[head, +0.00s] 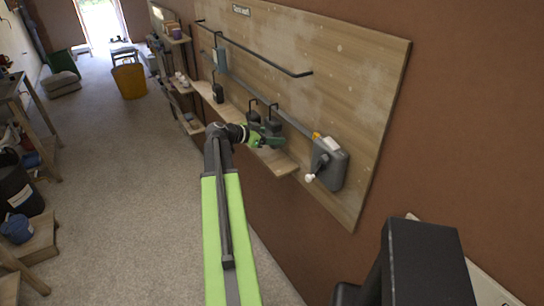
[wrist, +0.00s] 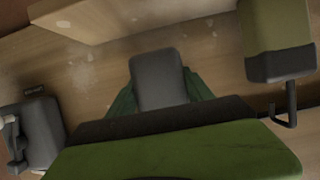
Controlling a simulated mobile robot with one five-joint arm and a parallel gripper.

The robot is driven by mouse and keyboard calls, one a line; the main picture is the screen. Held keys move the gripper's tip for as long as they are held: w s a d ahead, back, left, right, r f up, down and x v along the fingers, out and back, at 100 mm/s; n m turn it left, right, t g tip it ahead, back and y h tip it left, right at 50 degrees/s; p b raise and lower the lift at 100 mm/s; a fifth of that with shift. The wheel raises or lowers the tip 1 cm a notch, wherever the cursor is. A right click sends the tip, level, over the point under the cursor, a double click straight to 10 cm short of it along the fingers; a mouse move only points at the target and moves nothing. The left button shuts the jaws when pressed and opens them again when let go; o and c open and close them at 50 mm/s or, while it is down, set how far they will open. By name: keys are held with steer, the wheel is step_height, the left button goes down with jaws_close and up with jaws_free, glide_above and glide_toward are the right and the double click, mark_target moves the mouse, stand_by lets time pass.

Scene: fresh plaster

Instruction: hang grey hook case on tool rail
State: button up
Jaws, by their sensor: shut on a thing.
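My gripper (head: 268,141) is at the wall board, its green fingers closed around a grey case (wrist: 158,80) seen between them in the wrist view. In the head view the case (head: 273,127) is a small dark block just above the fingers. A thin hook rises from it close to the lower dark rail (head: 240,83); I cannot tell whether it bears on the rail. In the wrist view the hook is hidden behind the gripper. An upper rail (head: 258,52) runs above.
A second dark case (head: 253,116) hangs close on the left. A grey canister (head: 329,163) with a white spout is to the right. A wooden shelf (head: 278,163) juts out below. Another dark case (head: 218,93) hangs further left. The floor (head: 130,170) is open at left.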

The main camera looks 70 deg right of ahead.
step_height(320, 180, down, 5)
steer(key=b, duration=0.3)
steer(key=shift+b, duration=0.4)
steer(key=shift+r, duration=0.2)
steer(key=shift+f, duration=0.15)
steer(key=o, duration=1.6)
steer(key=shift+r+p, duration=0.2)
steer(key=shift+p, duration=0.1)
steer(key=p+v, duration=0.4)
steer(key=v, duration=0.8)
steer(key=shift+f, duration=0.1)
